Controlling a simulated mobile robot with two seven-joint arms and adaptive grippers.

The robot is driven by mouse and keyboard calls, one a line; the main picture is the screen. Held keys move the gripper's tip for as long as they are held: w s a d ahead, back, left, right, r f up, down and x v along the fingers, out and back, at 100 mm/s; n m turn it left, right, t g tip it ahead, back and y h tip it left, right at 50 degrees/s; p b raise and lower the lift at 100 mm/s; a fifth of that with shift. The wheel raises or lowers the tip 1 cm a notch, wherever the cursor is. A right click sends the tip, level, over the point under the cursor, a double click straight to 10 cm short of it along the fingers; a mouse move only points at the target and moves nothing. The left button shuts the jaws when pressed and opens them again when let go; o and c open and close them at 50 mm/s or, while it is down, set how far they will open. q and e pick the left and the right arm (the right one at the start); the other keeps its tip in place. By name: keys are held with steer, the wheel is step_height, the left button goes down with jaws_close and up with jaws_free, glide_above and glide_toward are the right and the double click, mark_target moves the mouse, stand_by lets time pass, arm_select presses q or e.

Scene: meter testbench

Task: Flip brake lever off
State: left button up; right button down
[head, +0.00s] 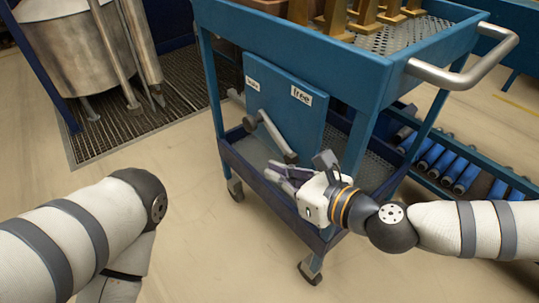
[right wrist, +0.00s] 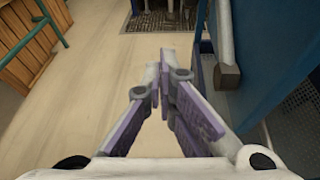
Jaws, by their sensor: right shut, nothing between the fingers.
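The brake lever (head: 271,135) is a grey bar on the blue panel (head: 283,92) at the end of the cart. It slants down to the right, ending in a darker grip. The panel has two white labels; the right one (head: 301,95) reads "free", the left one (head: 252,83) is too small to read surely. My right gripper (head: 274,176) is shut and empty, just below and left of the lever's lower end, apart from it as far as I can tell. In the right wrist view a grey bar that looks like the lever (right wrist: 227,75) is right of the fingers (right wrist: 168,78). My left gripper is out of view.
The blue cart (head: 215,92) has a lower tray (head: 240,158) close to my right gripper and a metal handle (head: 480,65) at the right. A steel tank (head: 70,45) stands at the back left. The floor (head: 205,215) left of the cart is clear.

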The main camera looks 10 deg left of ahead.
steer(key=w+r, duration=0.1)
steer(key=w+d+m, duration=0.1)
steer(key=shift+w+r+t, duration=0.35)
steer(key=shift+r+t, duration=0.05)
steer(key=b+x, duration=0.1)
steer(key=x, duration=0.9)
steer(key=shift+f, duration=0.1)
